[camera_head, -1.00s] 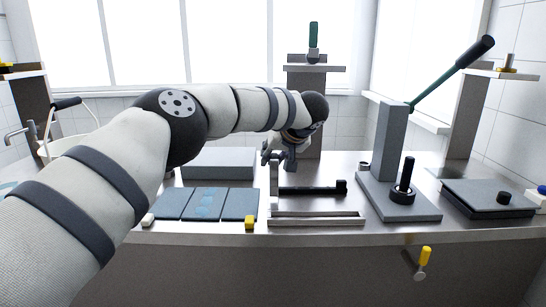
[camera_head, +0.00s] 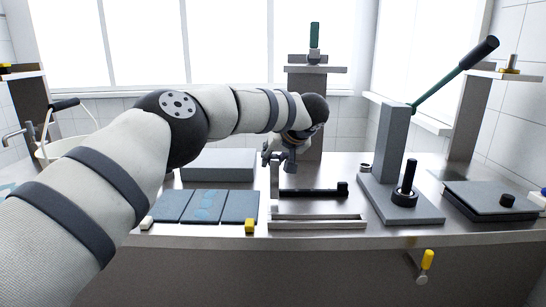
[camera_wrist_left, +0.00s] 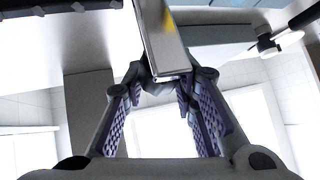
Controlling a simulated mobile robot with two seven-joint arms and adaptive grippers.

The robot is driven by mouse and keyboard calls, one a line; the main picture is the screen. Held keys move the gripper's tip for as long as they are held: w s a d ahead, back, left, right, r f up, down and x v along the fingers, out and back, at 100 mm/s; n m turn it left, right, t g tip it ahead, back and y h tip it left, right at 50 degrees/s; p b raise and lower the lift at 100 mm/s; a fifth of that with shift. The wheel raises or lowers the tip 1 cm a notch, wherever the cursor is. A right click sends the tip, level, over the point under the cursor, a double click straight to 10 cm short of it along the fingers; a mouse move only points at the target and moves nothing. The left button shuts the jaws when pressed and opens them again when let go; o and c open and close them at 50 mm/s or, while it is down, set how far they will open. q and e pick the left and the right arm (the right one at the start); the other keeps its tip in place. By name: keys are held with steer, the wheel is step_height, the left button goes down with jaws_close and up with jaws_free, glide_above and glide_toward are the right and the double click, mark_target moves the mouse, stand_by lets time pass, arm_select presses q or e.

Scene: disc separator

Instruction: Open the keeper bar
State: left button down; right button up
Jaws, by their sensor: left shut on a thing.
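The fixture in the middle of the bench has a silver rail frame (camera_head: 318,222), a black bar (camera_head: 312,191) lying behind it with a dark knob at its right end, and a silver upright bar (camera_head: 275,184) at its left end. I cannot tell for sure which part is the keeper bar. My left gripper (camera_head: 277,158) is at the top of the silver upright bar. In the left wrist view the fingers (camera_wrist_left: 166,82) are shut on this shiny bar (camera_wrist_left: 163,35). The fingers partly hide its top. My right gripper is not in view.
Blue-grey plates (camera_head: 207,206) and a yellow block (camera_head: 250,226) lie left of the fixture. A press (camera_head: 388,150) with a long raised lever stands to the right, with a dark plate stack (camera_head: 490,197) beyond it. A grey box (camera_head: 218,164) stands behind the plates.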

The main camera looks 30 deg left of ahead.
arm_select(q)
steer(key=shift+d+f, duration=0.3)
steer(key=shift+f, duration=0.45)
steer(key=c, duration=1.3)
jaws_free()
steer(key=shift+c, duration=0.2)
steer(key=shift+w+r, duration=0.1)
steer(key=shift+w, duration=0.1)
steer(key=shift+s+r, duration=0.15)
steer(key=shift+r, duration=0.2)
steer(key=v, duration=1.1)
steer(key=shift+d+r, duration=0.1)
steer(key=shift+d, duration=0.15)
steer(key=shift+c, duration=0.5)
